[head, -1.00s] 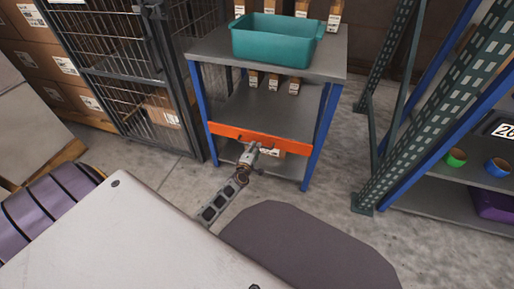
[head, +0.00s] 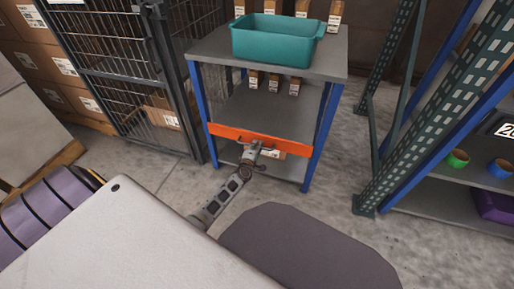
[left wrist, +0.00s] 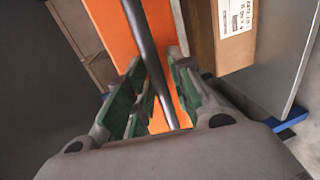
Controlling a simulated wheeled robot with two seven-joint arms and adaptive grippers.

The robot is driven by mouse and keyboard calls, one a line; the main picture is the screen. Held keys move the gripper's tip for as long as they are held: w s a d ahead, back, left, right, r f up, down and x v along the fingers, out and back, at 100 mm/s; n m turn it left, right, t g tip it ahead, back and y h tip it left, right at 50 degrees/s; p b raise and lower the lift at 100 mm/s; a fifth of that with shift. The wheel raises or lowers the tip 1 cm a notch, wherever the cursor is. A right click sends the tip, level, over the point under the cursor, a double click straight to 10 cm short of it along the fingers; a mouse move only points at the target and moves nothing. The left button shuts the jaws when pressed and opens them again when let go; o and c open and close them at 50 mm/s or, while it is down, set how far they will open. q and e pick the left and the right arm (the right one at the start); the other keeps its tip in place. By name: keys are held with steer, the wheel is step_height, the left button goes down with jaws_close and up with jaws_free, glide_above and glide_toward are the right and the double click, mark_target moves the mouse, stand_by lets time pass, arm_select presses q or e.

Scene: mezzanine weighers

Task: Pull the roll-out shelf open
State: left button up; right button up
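The roll-out shelf (head: 225,132) has an orange front and sits in a blue-legged workstation, below its middle grey shelf. A dark bar handle (left wrist: 142,40) crosses in front of the orange front (left wrist: 108,30) in the left wrist view. My left gripper (head: 256,146) is at the orange front, near its middle. In the left wrist view its green-padded fingers (left wrist: 160,92) stand apart on either side of the bar. Orange shows between bar and pads, so the gripper looks open around the handle. My right gripper is not in view.
A teal bin (head: 272,42) and small cartons stand on the workstation's top. A carton (left wrist: 222,30) is close beside the fingers in the left wrist view. A wire cage (head: 125,75) stands left and a green rack upright (head: 435,115) right.

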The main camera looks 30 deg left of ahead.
arm_select(q)
jaws_close()
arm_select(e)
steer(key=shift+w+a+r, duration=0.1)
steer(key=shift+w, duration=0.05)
arm_select(q)
steer(key=shift+s, duration=0.1)
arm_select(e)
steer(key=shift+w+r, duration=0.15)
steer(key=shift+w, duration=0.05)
arm_select(q)
steer(key=f+p+v, duration=0.3)
steer(key=v, duration=1.2)
steer(key=s+f+p+v, duration=0.1)
steer(key=f+p+v, duration=0.2)
steer(key=v, duration=1.2)
steer(key=shift+s+d+p, duration=0.25)
steer(key=shift+d+p, duration=0.05)
steer(key=shift+p, duration=0.4)
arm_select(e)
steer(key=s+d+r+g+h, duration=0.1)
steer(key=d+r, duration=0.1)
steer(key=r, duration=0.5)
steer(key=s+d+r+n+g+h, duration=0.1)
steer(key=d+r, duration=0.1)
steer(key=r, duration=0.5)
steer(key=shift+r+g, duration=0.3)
arm_select(q)
steer(key=shift+f, duration=0.15)
